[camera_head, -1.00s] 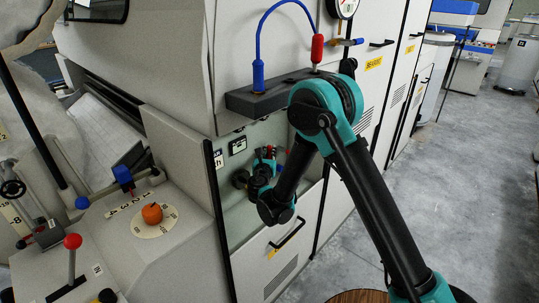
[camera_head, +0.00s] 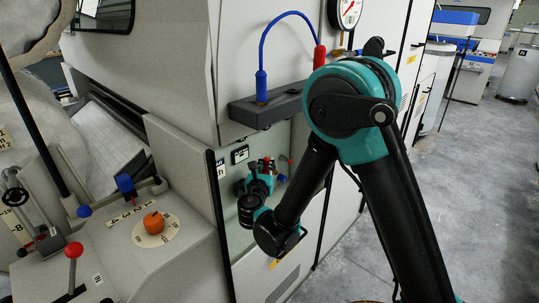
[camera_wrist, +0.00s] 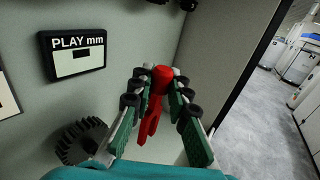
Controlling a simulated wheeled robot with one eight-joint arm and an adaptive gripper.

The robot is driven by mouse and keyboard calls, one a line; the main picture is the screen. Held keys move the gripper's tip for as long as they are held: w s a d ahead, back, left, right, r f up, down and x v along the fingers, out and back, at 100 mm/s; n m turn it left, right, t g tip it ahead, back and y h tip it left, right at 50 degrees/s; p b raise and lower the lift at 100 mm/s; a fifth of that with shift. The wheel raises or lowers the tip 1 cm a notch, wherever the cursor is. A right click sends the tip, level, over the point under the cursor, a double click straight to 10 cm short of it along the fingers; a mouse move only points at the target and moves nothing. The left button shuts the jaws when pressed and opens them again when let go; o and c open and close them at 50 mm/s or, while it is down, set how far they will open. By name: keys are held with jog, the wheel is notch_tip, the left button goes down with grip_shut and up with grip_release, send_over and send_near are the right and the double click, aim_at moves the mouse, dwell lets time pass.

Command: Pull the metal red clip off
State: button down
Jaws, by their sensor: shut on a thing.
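The red clip (camera_wrist: 151,118) is between the fingers of my gripper (camera_wrist: 158,92) in the wrist view, its rounded red top level with the fingertips. The fingers press on it from both sides and hide part of it. Pale panel wall lies behind it, and I see nothing clearly joined to the clip. In the head view my gripper (camera_head: 268,167) is in front of the recessed panel, below the black ledge. The clip is too small there to tell apart from the gripper.
A "PLAY mm" plate (camera_wrist: 73,54) and a dark gear (camera_wrist: 82,142) are on the panel. Above is a black ledge (camera_head: 265,107) with a blue hose (camera_head: 286,17). An orange knob (camera_head: 153,222) is on the left console. The floor at right (camera_head: 465,200) is open.

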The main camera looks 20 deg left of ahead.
jog(key=s, duration=0.2)
jog(key=s+d, duration=0.1)
jog(key=s, duration=0.2)
jog(key=w+a+r, duration=0.1)
jog(key=w+r, duration=0.1)
jog(key=w, duration=0.6)
jog(key=w+a+r, duration=0.2)
jog(key=w+r, duration=0.1)
jog(key=w, duration=0.5)
dwell(3.2)
jog(key=shift+a, duration=0.1)
